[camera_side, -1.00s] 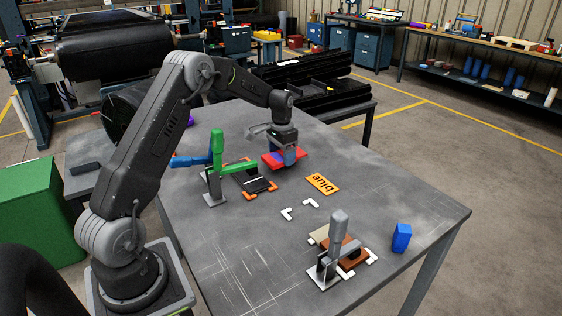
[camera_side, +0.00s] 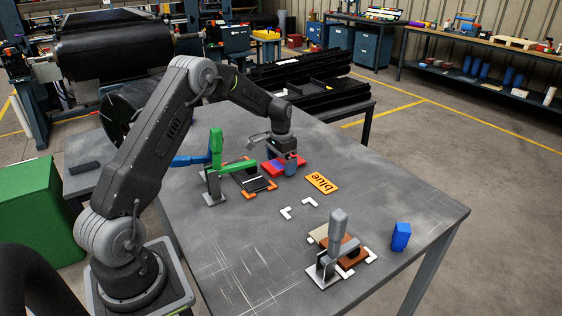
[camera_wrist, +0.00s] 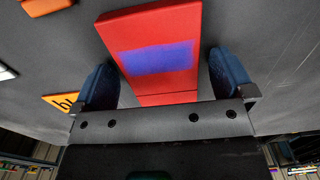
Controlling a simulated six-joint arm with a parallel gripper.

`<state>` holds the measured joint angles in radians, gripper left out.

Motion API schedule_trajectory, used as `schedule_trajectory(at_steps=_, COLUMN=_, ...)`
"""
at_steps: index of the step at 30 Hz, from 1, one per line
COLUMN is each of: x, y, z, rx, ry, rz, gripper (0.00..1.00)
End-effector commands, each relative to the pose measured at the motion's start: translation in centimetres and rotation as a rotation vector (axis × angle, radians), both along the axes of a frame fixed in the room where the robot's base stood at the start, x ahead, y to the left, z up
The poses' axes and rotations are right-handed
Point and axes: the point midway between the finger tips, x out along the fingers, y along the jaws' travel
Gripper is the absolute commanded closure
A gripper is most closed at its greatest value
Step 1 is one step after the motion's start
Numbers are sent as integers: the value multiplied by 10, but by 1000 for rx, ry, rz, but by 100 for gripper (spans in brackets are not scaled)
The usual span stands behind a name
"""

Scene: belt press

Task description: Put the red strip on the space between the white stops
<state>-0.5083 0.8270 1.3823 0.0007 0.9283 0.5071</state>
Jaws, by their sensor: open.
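The red strip (camera_side: 272,167) lies at the back of the grey table, partly hidden under my gripper. In the wrist view the red strip (camera_wrist: 160,20) has a blue-violet patch on its face. My gripper (camera_side: 284,165) is low over it; in the wrist view my gripper (camera_wrist: 163,82) has its blue fingers apart, one on each side of the strip, with gaps showing. Two white L-shaped stops (camera_side: 286,213) and (camera_side: 310,202) stand on the table nearer the front, with bare table between them. More white corners (camera_side: 371,257) surround a brown block under a grey-handled clamp.
A green-handled clamp (camera_side: 216,160) and a dark plate with orange corners (camera_side: 250,194) stand left of my gripper. An orange card reading "blue" (camera_side: 321,183) lies right of it. The grey-handled clamp (camera_side: 337,235) and a blue block (camera_side: 401,236) are at the front right.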

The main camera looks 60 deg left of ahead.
Motion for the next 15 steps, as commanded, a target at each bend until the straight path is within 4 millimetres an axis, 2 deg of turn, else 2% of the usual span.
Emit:
schedule_trajectory(at_steps=4, x=0, y=0, z=4, rx=1, ry=-2, rz=0, gripper=0)
schedule_trajectory(at_steps=7, x=1, y=0, z=16, rx=1, ry=-2, rz=0, gripper=0)
schedule_trajectory(at_steps=15, x=0, y=0, z=72, rx=2, ry=-3, rz=0, gripper=0)
